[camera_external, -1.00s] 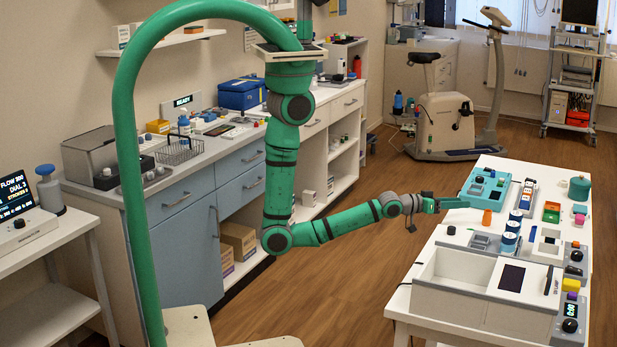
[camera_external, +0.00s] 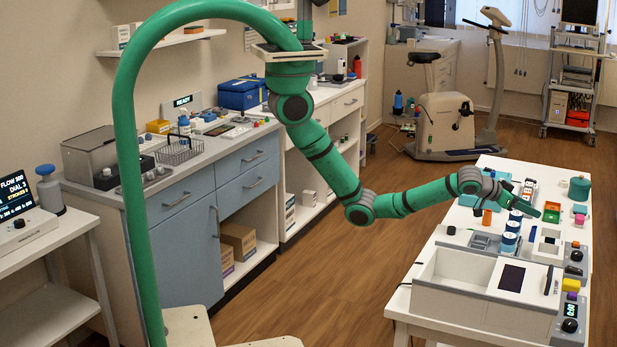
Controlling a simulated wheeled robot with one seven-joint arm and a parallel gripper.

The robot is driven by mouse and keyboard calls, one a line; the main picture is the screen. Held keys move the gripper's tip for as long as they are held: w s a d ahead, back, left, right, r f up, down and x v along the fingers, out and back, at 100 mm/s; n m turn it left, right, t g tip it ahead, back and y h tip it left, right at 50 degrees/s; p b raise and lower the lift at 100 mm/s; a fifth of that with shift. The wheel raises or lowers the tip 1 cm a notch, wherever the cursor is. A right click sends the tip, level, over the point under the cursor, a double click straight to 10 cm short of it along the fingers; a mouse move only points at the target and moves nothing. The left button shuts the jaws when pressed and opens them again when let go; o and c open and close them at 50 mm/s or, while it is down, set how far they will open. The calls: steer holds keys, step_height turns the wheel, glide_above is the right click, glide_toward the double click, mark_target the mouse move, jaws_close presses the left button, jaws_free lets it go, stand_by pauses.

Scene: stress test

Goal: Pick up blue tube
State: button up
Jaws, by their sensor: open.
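Several short blue-and-white cylinders (camera_external: 509,243) stand in a row on the white table (camera_external: 425,275); I cannot tell which is the blue tube. My gripper (camera_external: 530,210) is open and empty above the table, tilted downward to the right. It is over or beside the far end of the row of blue cylinders and partly covers that area. The exact gap between its fingers is too small to see.
An orange cylinder (camera_external: 487,217) stands left of the row. A large white open box (camera_external: 450,285) fills the near end. A green-rimmed tray (camera_external: 551,212), a teal jar (camera_external: 579,188) and small control boxes (camera_external: 571,315) crowd the right side.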

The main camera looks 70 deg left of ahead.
mark_target(535, 231)
step_height(535, 231, down, 7)
steer(key=shift+r, duration=0.1)
steer(key=shift+x, duration=2.55)
steer(key=c, duration=1.1)
